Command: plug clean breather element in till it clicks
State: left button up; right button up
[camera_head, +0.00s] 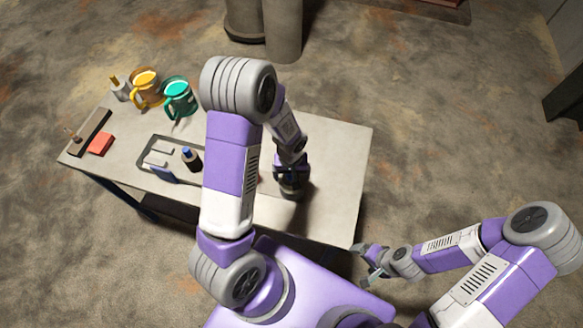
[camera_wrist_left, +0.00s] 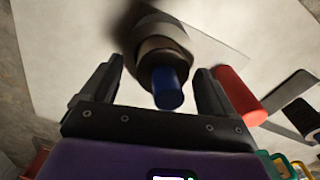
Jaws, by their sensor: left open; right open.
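My left gripper (camera_head: 291,180) points down over the right half of the table. In the left wrist view its two fingers (camera_wrist_left: 160,78) are apart, on either side of a dark cylinder with a blue end (camera_wrist_left: 168,88). This cylinder stands in or in front of a round grey and tan collar (camera_wrist_left: 163,38); I cannot tell whether it is seated, or whether it is the breather element. Another dark cylinder with a blue top (camera_head: 192,158) stands at the tray in the head view. My right gripper (camera_head: 365,266) is open and empty, off the table's front right corner.
A red cylinder (camera_wrist_left: 238,95) lies close beside the right finger. The tray (camera_head: 146,158) holds pale pieces. The table's right end (camera_head: 345,160) is clear.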

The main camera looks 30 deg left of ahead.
pick_arm(q)
jog(key=shift+f, duration=0.55)
jog(key=c, duration=1.2)
jog(key=shift+o, duration=0.2)
jog(key=shift+f+b, duration=0.55)
jog(key=shift+b, duration=0.05)
jog(key=shift+s+d+f, duration=0.1)
jog(key=shift+s+f, duration=0.05)
